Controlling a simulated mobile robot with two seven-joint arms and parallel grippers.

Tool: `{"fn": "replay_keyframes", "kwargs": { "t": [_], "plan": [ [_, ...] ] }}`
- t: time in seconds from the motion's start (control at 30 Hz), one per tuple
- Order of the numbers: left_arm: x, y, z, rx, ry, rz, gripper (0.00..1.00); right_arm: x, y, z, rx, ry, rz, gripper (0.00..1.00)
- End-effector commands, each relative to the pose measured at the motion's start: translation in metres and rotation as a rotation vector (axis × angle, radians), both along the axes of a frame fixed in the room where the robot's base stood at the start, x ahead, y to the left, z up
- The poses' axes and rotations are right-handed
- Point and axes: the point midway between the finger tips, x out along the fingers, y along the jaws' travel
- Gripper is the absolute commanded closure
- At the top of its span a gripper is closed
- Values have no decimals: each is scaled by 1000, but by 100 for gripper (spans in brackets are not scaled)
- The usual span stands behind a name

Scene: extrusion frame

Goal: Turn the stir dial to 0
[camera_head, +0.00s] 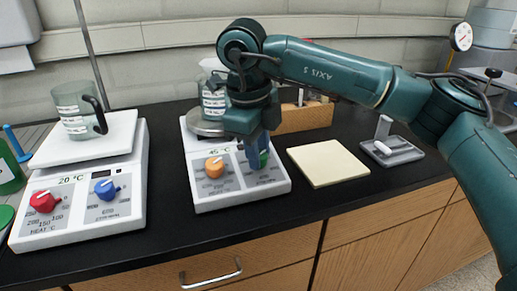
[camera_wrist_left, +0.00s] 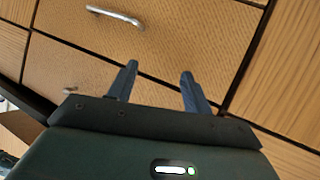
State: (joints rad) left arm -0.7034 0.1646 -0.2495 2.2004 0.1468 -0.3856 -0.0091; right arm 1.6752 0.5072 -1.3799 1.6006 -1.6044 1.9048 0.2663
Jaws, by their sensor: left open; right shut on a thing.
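The right-hand hotplate stirrer (camera_head: 205,195) stands on the black bench with a display that reads about 45 °C. It has an orange dial (camera_head: 214,167) on the left of its front panel and a green dial (camera_head: 263,158) on the right. My right gripper (camera_head: 262,160) comes down from above and is shut on the green dial, mostly hiding it and its scale. The left-hand hotplate (camera_head: 75,238) reads 20 °C and has a red dial (camera_head: 44,201) and a blue dial (camera_head: 106,189). My left gripper (camera_wrist_left: 156,84) is open and empty in front of the wooden drawers.
A glass beaker (camera_head: 75,112) stands on the left hotplate. Another beaker (camera_head: 213,103) is partly hidden behind my right arm. A cream square pad (camera_head: 328,165) and a grey device (camera_head: 392,152) lie to the right. A drawer handle (camera_head: 210,274) juts out below the bench.

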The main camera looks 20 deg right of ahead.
Motion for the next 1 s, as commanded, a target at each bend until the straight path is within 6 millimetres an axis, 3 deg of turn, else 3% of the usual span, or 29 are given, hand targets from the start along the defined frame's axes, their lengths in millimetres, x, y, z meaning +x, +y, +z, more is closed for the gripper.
{"fn": "replay_keyframes", "kwargs": {
  "t": [0.43,0.47,0.7,1.0],
  "plan": [
    [2,1,2,0,-7,1,50,1,0,2,-1,-4,11,96],
    [2,1,2,0,-7,1,50,1,0,2,-1,-4,11,71],
    [3,1,3,0,-12,2,50,0,0,1,-1,-2,9,52],
    [4,0,4,0,-13,1,50,0,1,4,-1,-2,9,52]
  ]
}}
